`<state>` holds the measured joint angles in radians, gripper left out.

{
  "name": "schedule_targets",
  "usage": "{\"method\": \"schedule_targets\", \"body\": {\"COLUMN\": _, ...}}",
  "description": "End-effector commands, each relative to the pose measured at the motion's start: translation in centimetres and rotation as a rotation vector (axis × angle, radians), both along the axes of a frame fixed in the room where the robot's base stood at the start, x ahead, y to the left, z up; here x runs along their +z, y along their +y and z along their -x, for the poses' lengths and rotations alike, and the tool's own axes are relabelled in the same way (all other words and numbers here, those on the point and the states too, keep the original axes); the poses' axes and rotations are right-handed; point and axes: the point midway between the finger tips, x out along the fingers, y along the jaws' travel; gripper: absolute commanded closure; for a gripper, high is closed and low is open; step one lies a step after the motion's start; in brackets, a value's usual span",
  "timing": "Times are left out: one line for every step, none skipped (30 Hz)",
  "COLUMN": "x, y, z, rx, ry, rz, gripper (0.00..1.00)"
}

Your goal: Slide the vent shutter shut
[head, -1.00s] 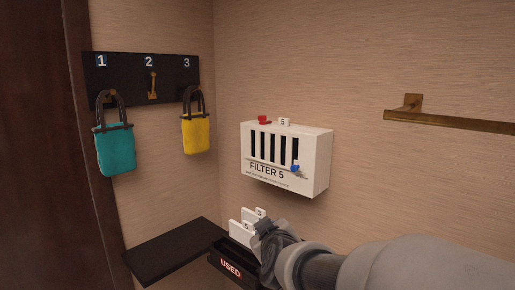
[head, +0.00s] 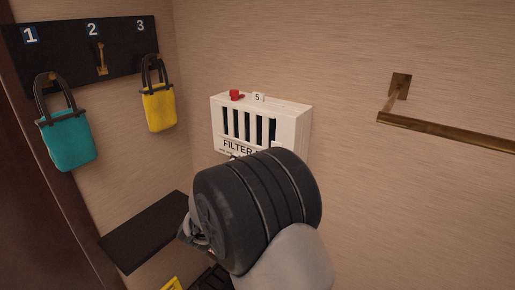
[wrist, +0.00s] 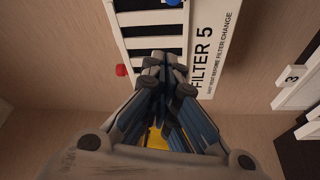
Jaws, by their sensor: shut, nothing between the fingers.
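The white vent box marked FILTER 5 (head: 287,112) hangs on the wall. Its front has several dark open slots (head: 248,124) between white bars. In the wrist view the box (wrist: 207,65) fills the top middle, with dark slots (wrist: 155,38) at left of the label. A blue knob (wrist: 172,3) shows at the top edge of that view; in the head view my arm hides it. My gripper (wrist: 166,62) is shut and empty, its tips in front of the box near the slots' ends and label. I cannot tell whether they touch it.
A red knob (head: 236,95) and a 5 tag (head: 258,97) are on top of the box. A dark shelf (head: 145,232) is below left. Teal (head: 68,140) and yellow (head: 159,107) bags hang at left. A brass rail (head: 450,132) is at right. A white 3 card (wrist: 291,77) shows.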

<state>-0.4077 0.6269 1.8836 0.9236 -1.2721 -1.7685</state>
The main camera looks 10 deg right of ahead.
Motion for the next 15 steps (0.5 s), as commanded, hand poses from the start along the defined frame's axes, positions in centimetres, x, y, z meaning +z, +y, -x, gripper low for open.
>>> {"method": "schedule_targets", "body": {"x": 0.0, "y": 0.0, "z": 0.0, "rx": 0.0, "ry": 0.0, "rz": 0.0, "gripper": 1.0}}
{"method": "schedule_targets", "body": {"x": 0.0, "y": 0.0, "z": 0.0, "rx": 0.0, "ry": 0.0, "rz": -0.001, "gripper": 1.0}}
{"method": "schedule_targets", "body": {"x": 0.0, "y": -0.1, "z": -0.1, "rx": 0.0, "ry": 0.0, "rz": -0.001, "gripper": 1.0}}
{"method": "schedule_targets", "body": {"x": 0.1, "y": -0.2, "z": -0.3, "rx": 0.0, "ry": 0.0, "rz": -0.001, "gripper": 1.0}}
{"method": "schedule_targets", "body": {"x": 0.1, "y": -0.3, "z": -0.4, "rx": 0.0, "ry": 0.0, "rz": -0.001, "gripper": 1.0}}
{"method": "schedule_targets", "body": {"x": 0.1, "y": -0.4, "z": -0.8, "rx": 0.0, "ry": -0.002, "rz": -0.001, "gripper": 1.0}}
{"method": "schedule_targets", "body": {"x": 0.2, "y": -0.6, "z": -1.1, "rx": 0.0, "ry": -0.002, "rz": -0.001, "gripper": 1.0}}
{"method": "schedule_targets", "body": {"x": 0.3, "y": -0.8, "z": -1.4, "rx": 0.0, "ry": -0.002, "rz": -0.002, "gripper": 1.0}}
{"method": "schedule_targets", "body": {"x": 0.3, "y": -1.1, "z": -2.0, "rx": -0.002, "ry": -0.002, "rz": -0.003, "gripper": 1.0}}
{"method": "schedule_targets", "body": {"x": 0.4, "y": -1.4, "z": -2.5, "rx": -0.003, "ry": -0.002, "rz": -0.003, "gripper": 1.0}}
{"method": "schedule_targets", "body": {"x": 0.4, "y": -1.6, "z": -3.0, "rx": -0.002, "ry": -0.002, "rz": -0.003, "gripper": 1.0}}
{"method": "schedule_targets", "body": {"x": 0.5, "y": -2.0, "z": -3.8, "rx": -0.002, "ry": -0.002, "rz": -0.003, "gripper": 1.0}}
{"method": "schedule_targets", "body": {"x": 0.6, "y": -2.3, "z": -4.3, "rx": -0.002, "ry": -0.003, "rz": -0.002, "gripper": 1.0}}
{"method": "schedule_targets", "body": {"x": 0.6, "y": -2.6, "z": -4.9, "rx": -0.002, "ry": -0.001, "rz": -0.002, "gripper": 1.0}}
{"method": "schedule_targets", "body": {"x": 0.7, "y": -2.9, "z": -5.6, "rx": -0.002, "ry": -0.002, "rz": -0.003, "gripper": 1.0}}
